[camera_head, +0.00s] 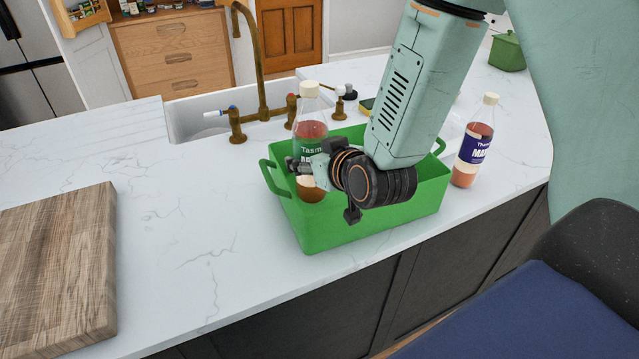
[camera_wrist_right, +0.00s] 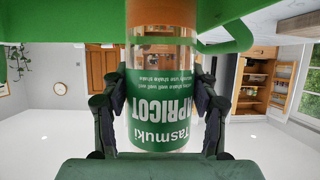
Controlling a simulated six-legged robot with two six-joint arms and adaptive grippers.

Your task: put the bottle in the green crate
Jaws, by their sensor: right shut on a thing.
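The bottle (camera_head: 310,130) has a cream cap, a green label and orange-red contents. It stands roughly upright at the left end of the green crate (camera_head: 335,228), its lower part overlapping the crate's opening. I cannot tell whether it touches the crate's floor. My right gripper (camera_head: 308,167) is shut around the bottle's label part, reaching from the right across the crate. In the right wrist view the bottle (camera_wrist_right: 162,118) shows upside down between the two fingers (camera_wrist_right: 163,100), with the crate (camera_wrist_right: 85,22) at the top. My left gripper is not in view.
Another bottle (camera_head: 473,145) with a purple label stands on the counter (camera_head: 200,215) right of the crate. A wooden board (camera_head: 60,270) lies at the left. A sink with a brass tap (camera_head: 262,75) is behind the crate. The counter between board and crate is clear.

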